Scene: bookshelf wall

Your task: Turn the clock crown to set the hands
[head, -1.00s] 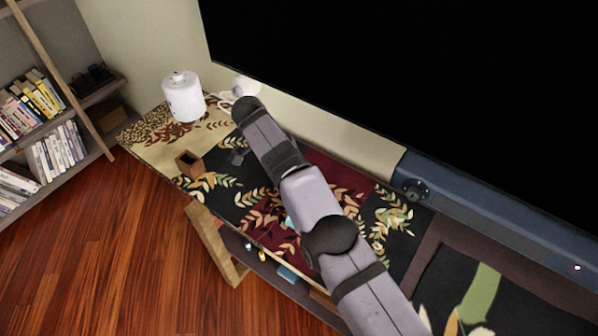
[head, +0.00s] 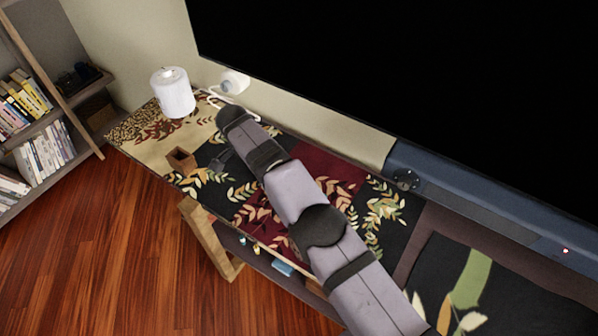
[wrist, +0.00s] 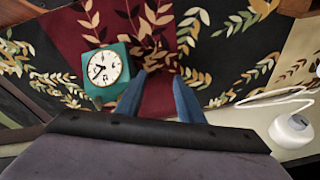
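A teal clock (wrist: 90,77) with a round white face (wrist: 105,68), dark hands and a gold rim shows in the wrist view, left of centre on the patterned cloth. Its crown is too small to make out. My gripper (wrist: 158,78) points over the cloth with its two blue fingers apart and nothing between them. The left finger is close to the clock's lower right side in the picture; I cannot tell how high it is above the cloth. In the head view my arm covers the clock.
A patterned cloth (head: 215,195) covers the long table. A white cylinder (head: 173,92), a small brown box (head: 181,161) and a white round device (head: 235,82) with a cord stand at the far left end. A large black screen (head: 400,80) hangs behind.

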